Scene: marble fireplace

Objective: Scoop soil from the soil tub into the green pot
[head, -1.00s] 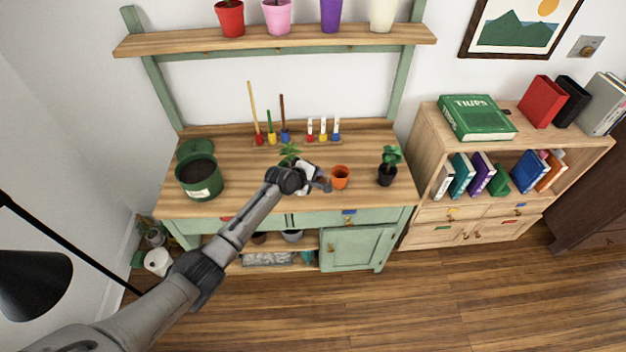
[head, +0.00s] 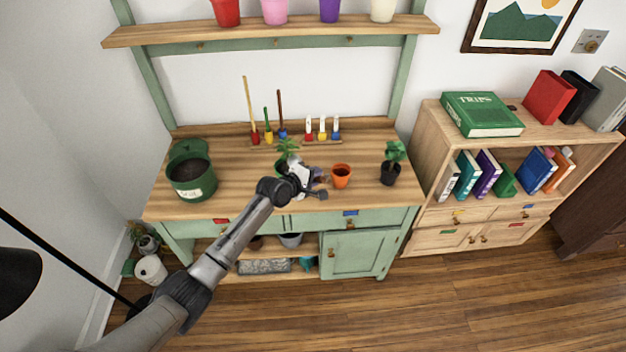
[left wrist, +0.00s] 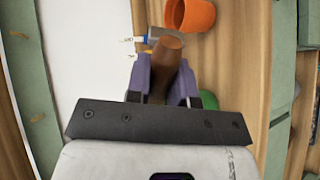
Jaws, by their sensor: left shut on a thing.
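The soil tub (head: 191,181) is dark green with a pale label, full of dark soil, at the left of the wooden bench top. A bit of green (left wrist: 208,100) shows beside the fingers in the left wrist view. In that view my left gripper (left wrist: 163,83) is shut on a brown handle (left wrist: 166,55). The far end of the held tool is hidden. My right gripper is out of view.
An orange pot (head: 341,177) stands close right of my left gripper, and a black potted plant (head: 391,168) stands farther right. The bench between tub and gripper is clear.

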